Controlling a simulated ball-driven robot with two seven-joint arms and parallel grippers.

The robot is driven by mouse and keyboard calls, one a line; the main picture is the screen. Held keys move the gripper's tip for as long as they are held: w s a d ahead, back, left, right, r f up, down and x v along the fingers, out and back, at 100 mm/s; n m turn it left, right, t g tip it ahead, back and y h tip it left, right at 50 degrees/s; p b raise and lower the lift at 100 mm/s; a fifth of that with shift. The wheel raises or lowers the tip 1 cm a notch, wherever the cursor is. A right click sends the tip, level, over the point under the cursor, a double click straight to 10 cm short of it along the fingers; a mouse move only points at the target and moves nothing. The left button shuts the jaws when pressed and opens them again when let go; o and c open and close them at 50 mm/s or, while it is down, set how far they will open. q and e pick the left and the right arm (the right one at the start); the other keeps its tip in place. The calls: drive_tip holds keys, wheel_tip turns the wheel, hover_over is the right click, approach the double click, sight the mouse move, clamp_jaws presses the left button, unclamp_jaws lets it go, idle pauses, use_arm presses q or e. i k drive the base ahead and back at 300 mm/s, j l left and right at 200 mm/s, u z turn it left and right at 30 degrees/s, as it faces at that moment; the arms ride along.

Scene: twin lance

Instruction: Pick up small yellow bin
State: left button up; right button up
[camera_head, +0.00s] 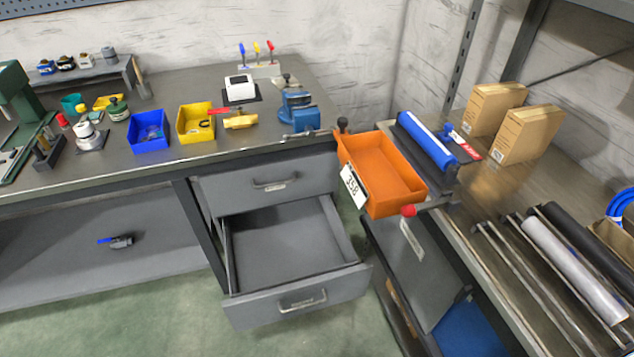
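A small yellow bin (183,130) stands on the grey workbench against the back wall, left of the picture's middle. It is open at the top and small dark parts lie inside. It stands just right of a blue bin (150,145), with a narrow gap between them. A yellow item (241,121) and a red-marked piece lie just right of it. Neither of my grippers is in view.
A blue vise (299,110) stands at the bench's right end. An open, empty drawer (290,245) juts out below. An orange bin (381,168) labelled 358 sits at the right bench's edge. Cardboard boxes (527,134) and rollers (575,270) occupy the right bench. Green floor is clear in front.

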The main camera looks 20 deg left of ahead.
sight(189, 115)
drive_tip(key=u, duration=0.7)
